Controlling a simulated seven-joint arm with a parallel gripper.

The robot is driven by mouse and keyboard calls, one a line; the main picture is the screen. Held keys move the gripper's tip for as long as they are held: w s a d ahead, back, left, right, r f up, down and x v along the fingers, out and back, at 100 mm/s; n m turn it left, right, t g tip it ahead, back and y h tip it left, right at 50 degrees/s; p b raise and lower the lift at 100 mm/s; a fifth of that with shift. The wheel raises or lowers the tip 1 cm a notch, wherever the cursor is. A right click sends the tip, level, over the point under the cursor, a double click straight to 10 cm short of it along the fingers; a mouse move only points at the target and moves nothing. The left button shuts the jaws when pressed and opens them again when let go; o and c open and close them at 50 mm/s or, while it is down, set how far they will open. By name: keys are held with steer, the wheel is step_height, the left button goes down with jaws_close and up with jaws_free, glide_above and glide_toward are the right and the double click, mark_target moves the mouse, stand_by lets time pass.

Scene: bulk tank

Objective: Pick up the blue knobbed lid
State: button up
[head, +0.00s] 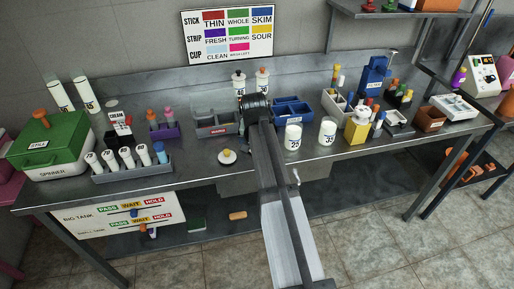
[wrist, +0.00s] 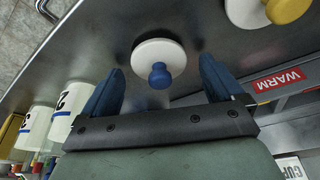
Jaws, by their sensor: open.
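The blue knobbed lid (wrist: 158,58) is a white disc with a round blue knob, lying on the steel counter in the wrist view. My gripper (wrist: 162,72) is open, with its two blue fingers spread on the left and right of the knob. The fingers are apart from the lid, and nothing is held. How high the fingertips are above the counter I cannot tell. In the head view my own arm hides the lid and the fingers.
A similar lid with a yellow knob (wrist: 288,8) lies close by; it also shows in the head view (head: 227,156). Two white jars (head: 293,138) stand right of my arm. A grey bin labelled WARM (wrist: 278,82) is to the right in the wrist view. The counter's front edge is close.

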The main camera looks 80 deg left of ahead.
steer(key=shift+c, duration=0.2)
steer(key=c, duration=1)
steer(key=shift+c, duration=0.2)
steer(key=shift+r, duration=0.1)
steer(key=shift+r, duration=0.3)
steer(key=r, duration=0.9)
steer(key=shift+w, duration=0.35)
steer(key=w+r+m, duration=0.3)
steer(key=w, duration=0.9)
steer(key=w+d+r+m+t+h, duration=0.1)
steer(key=w+r+m, duration=0.2)
steer(key=w, duration=0.9)
steer(key=shift+w+d+t, duration=0.3)
